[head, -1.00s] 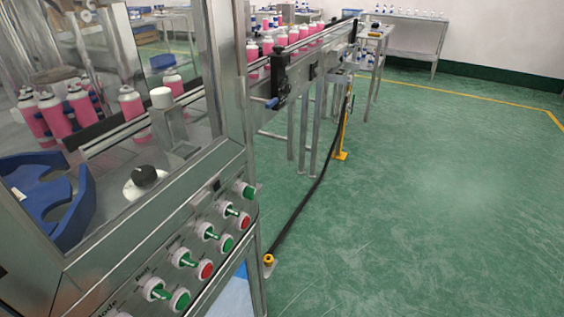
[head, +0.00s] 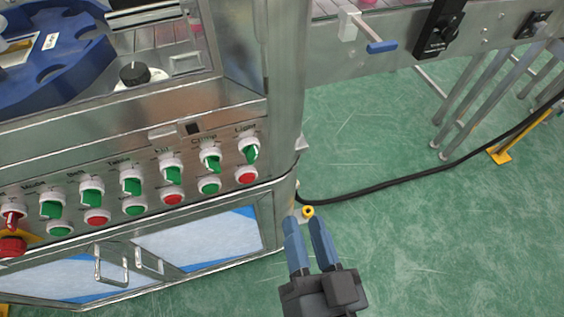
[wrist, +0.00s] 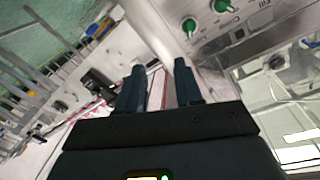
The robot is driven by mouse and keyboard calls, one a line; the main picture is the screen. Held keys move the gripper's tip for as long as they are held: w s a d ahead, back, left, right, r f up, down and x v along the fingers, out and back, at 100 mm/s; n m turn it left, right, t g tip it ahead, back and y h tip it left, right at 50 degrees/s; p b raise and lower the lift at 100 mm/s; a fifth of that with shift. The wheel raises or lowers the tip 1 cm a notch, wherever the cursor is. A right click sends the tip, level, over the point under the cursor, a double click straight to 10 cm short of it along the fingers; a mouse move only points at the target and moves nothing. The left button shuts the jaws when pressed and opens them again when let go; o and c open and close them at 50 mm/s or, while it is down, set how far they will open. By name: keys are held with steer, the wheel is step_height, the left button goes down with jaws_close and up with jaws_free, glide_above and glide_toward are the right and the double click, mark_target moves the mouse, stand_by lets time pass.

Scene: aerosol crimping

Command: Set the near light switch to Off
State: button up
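The switch panel (head: 110,170) on the front of the steel machine carries a row of green-handled rotary switches with printed labels. The switch labelled Light (head: 249,150) is the rightmost, with a white collar, and its green handle looks tilted. A red round button sits just below it. I cannot read its on or off marks. My gripper (head: 303,220) is low and to the right of the panel, in front of the floor, apart from the switch. Its two blue-grey fingers are parted and empty. In the wrist view the fingers (wrist: 158,68) also stand apart, with green knobs above right.
A steel corner post (head: 285,90) stands right of the panel. A conveyor with a blue-handled lever (head: 382,47) runs behind. A black cable (head: 400,183) crosses the green floor. Neighbouring switches, including Crimp (head: 210,158), sit close by. The floor to the right is largely open.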

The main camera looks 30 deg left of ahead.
steer(key=g+y, duration=0.1)
steer(key=y, duration=0.1)
glide_toward(254, 160)
steer(key=shift+n, duration=0.3)
steer(key=shift+p+x, duration=0.3)
steer(key=shift+x, duration=4)
jaws_close()
